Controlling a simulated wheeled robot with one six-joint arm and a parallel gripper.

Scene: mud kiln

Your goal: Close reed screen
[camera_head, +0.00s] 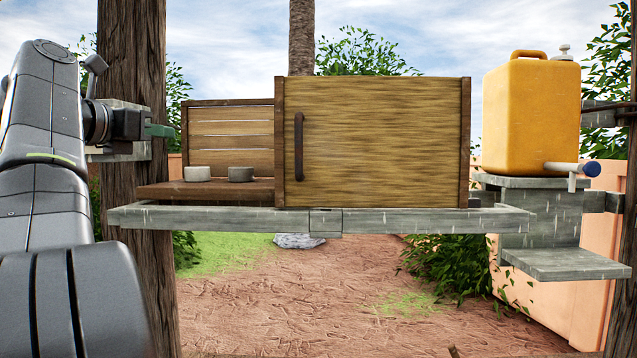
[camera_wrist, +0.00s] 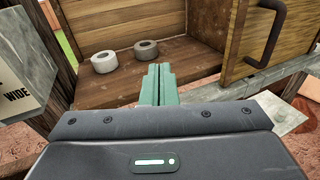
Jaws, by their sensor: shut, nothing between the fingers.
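The reed screen (camera_head: 385,140) is a tan, wood-framed panel covering the right part of a shelf box, and its left part stands open. A dark upright handle (camera_head: 298,146) is near the screen's left edge. In the wrist view, the screen (camera_wrist: 240,40) and its handle (camera_wrist: 268,36) are at the upper right. My gripper (camera_head: 160,131) has green fingers, shut and empty, left of the screen and apart from the handle. In the wrist view, the fingertips (camera_wrist: 160,70) point toward the open part of the box.
Two small grey rings (camera_head: 213,174) sit on the wooden shelf (camera_head: 200,191) in the open part. A grey rail (camera_head: 420,220) runs below the screen. A yellow jerrycan (camera_head: 531,115) with a tap stands at right. A wooden post (camera_head: 132,60) is beside my arm.

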